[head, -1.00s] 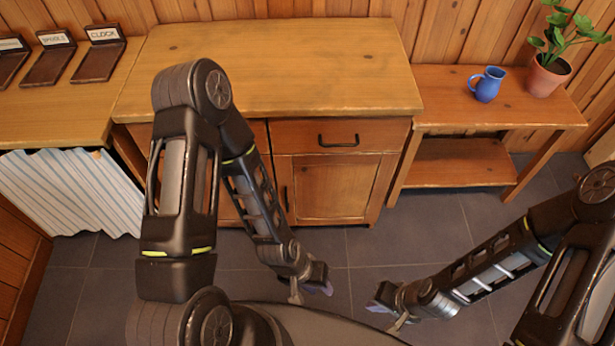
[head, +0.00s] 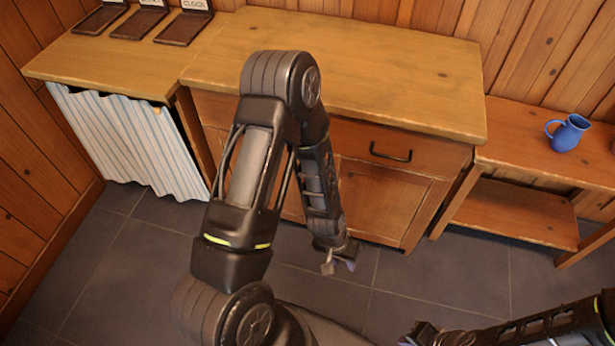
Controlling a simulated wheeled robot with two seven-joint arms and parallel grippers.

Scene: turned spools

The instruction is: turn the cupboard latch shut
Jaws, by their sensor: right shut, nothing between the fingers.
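The wooden cupboard (head: 385,196) stands in the middle of the head view, with a drawer above its right door. My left arm hides much of its left part. I cannot make out a latch on it; the arm may cover it. My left gripper (head: 341,262) hangs over the floor in front of the cupboard, apart from it and pointing down. Its fingers are small and dark, and their opening is unclear. My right gripper (head: 415,336) is at the bottom edge, partly cut off, shut and empty, away from the cupboard.
A black drawer handle (head: 390,153) sticks out of the cupboard front. A striped curtain (head: 130,140) hangs under the left counter, which bears several dark labelled stands. The grey tiled floor (head: 450,270) is clear.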

